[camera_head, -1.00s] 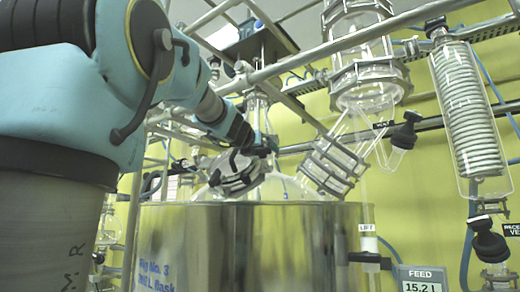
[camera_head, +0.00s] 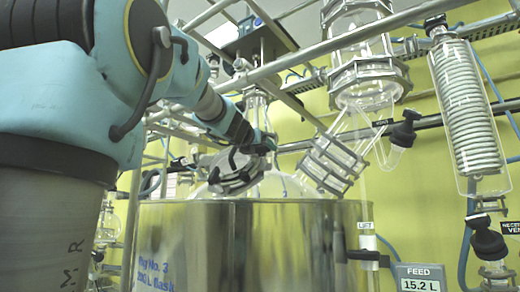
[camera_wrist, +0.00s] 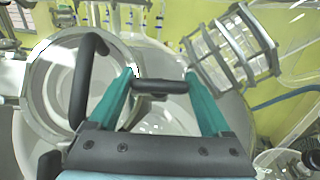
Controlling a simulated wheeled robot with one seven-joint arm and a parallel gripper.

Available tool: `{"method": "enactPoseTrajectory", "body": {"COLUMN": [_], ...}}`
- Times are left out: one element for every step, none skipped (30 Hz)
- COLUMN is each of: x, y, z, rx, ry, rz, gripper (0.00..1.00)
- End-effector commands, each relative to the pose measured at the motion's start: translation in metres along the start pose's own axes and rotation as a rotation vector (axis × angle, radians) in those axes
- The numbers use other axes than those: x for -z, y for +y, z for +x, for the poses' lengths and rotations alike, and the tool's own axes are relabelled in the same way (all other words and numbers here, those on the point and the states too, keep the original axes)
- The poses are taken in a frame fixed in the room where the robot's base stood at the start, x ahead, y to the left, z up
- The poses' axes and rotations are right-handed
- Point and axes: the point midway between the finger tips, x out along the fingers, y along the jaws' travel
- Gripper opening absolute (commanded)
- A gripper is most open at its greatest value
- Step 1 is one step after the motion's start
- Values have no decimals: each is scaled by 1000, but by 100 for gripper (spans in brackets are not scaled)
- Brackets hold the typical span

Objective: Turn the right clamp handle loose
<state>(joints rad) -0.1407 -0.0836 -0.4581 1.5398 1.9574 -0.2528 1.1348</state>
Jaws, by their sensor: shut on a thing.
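In the wrist view, my gripper (camera_wrist: 163,88) has its two teal fingers at the ends of a short dark bar, the right clamp handle (camera_wrist: 163,86), and is shut on it. The handle lies roughly level across the picture, just right of the round glass lid. The lid's metal ring (camera_wrist: 36,100) fills the left of the wrist view, with a curved black handle (camera_wrist: 82,88) over it. In the head view, the lid clamp ring (camera_head: 232,180) sits tilted above the steel vessel, and my gripper (camera_head: 263,145) is at its upper right. The fingertips are too small to make out there.
A caged glass joint (camera_wrist: 232,55) stands close to the right of my gripper; it also shows in the head view (camera_head: 332,165). The steel vessel (camera_head: 250,245) is below. Metal frame bars (camera_head: 310,62) cross above. A dark knob (camera_wrist: 48,165) is at lower left.

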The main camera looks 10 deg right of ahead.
Motion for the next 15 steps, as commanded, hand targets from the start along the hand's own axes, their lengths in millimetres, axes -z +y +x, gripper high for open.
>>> {"method": "enactPoseTrajectory", "body": {"x": [0, 0, -1, -1, -1, -1, -2, -2, -3, -3, -3, -3, -3, -3, -2], "y": [0, 0, 0, 0, 0, 0, -1, -1, -1, -1, 0, -1, 0, -1, -1], "z": [0, 0, 0, 0, 0, 0, 0, 0, 0, 0, 0, 0, 0, 0, 0], "rx": [-1, -2, -4, -7, -10, -15, -20, -26, -34, -41, -49, -58, -66, -73, -83], "ry": [1, 1, 0, 1, 1, 2, 2, 2, 2, 3, 3, 3, 2, 3, 3], "rz": [-1, -2, -5, -9, -13, -20, -26, -33, -43, -50, -59, -71, -80, -89, -100], "gripper": [27, 27, 27, 27, 27, 27, 27, 27, 27, 27, 27, 27, 27, 27, 27]}}
